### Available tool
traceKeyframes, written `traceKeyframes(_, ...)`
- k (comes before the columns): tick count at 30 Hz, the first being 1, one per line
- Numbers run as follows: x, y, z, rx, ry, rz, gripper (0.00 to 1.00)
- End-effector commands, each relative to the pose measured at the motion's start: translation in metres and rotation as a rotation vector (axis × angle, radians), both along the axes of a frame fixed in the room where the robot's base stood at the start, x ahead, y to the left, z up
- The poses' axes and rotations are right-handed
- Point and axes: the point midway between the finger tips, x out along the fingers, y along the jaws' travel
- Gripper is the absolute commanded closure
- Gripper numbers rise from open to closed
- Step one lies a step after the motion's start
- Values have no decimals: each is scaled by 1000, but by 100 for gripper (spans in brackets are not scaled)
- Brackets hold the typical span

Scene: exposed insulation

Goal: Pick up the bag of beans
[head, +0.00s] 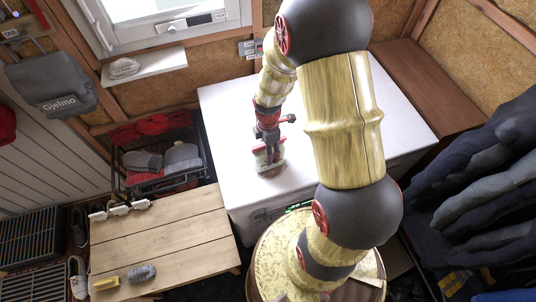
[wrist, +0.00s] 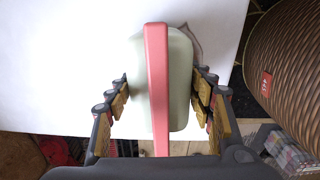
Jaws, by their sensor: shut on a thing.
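The bag of beans (wrist: 180,70) is a pale green pack with a long pink-red strip along its top, seen from above in the wrist view. My gripper (wrist: 160,88) has one set of fingers on each side of it and is shut on it. In the head view the bag (head: 269,160) shows small and upright at the white top, below my gripper (head: 268,146). I cannot tell whether its base touches the surface. The bag's lower part is hidden in the wrist view.
The white top (head: 225,105) is mostly clear around the bag. Dark clothes (head: 485,165) hang at right.

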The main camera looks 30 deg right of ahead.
Motion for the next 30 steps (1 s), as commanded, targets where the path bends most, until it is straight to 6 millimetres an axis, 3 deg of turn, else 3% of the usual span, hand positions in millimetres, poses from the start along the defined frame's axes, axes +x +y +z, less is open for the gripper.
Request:
traceKeyframes(23, 0, 0, 0, 0, -1, 0, 96)
traceKeyframes(30, 1, 0, 1, -1, -3, 0, 96)
